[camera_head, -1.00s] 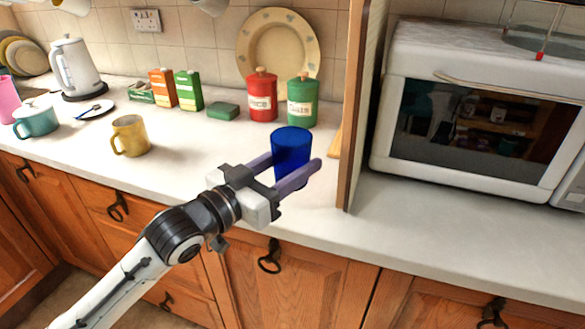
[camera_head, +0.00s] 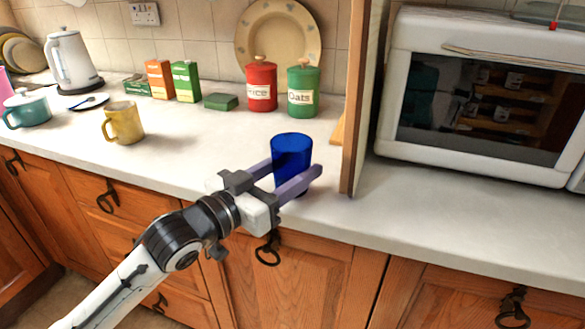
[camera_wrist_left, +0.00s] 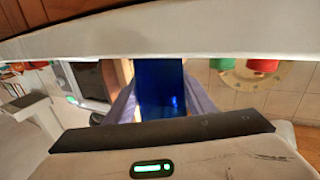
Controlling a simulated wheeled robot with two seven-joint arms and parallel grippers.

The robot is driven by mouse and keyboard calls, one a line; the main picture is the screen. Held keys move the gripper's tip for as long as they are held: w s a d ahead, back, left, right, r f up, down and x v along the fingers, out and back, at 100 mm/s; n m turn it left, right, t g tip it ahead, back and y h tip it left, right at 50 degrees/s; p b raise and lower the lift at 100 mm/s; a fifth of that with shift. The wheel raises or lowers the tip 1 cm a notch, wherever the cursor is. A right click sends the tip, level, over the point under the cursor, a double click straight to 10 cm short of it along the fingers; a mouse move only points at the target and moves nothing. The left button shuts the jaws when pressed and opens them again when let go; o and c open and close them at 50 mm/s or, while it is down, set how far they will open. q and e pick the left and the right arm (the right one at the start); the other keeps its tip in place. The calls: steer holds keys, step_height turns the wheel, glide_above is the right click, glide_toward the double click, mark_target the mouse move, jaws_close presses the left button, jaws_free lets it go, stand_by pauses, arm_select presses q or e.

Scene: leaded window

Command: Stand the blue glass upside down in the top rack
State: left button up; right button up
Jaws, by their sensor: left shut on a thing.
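The blue glass (camera_head: 291,155) is upright, with its mouth up, between the fingers of my left gripper (camera_head: 296,173). The gripper is shut on it near the front edge of the counter. The near finger crosses the lower part of the glass, so I cannot tell whether its base touches the counter. In the left wrist view the glass (camera_wrist_left: 161,92) fills the gap between the two purple fingers. My right gripper is not in view. I cannot make out a top rack in these frames.
A tall wooden panel (camera_head: 358,110) stands just right of the glass, with a white microwave (camera_head: 480,95) beyond it. Red (camera_head: 261,88) and green (camera_head: 303,92) canisters stand behind the glass. A yellow mug (camera_head: 123,123) is to the left. Counter between mug and glass is clear.

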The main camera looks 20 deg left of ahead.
mark_target(280, 182)
arm_select(q)
steer(key=shift+f, duration=0.45)
steer(key=o, duration=1.3)
steer(key=shift+o, duration=0.2)
steer(key=v, duration=0.9)
steer(key=shift+f+b, duration=0.1)
steer(key=shift+b, duration=0.25)
steer(key=shift+s+a, duration=0.25)
steer(key=shift+s, duration=0.35)
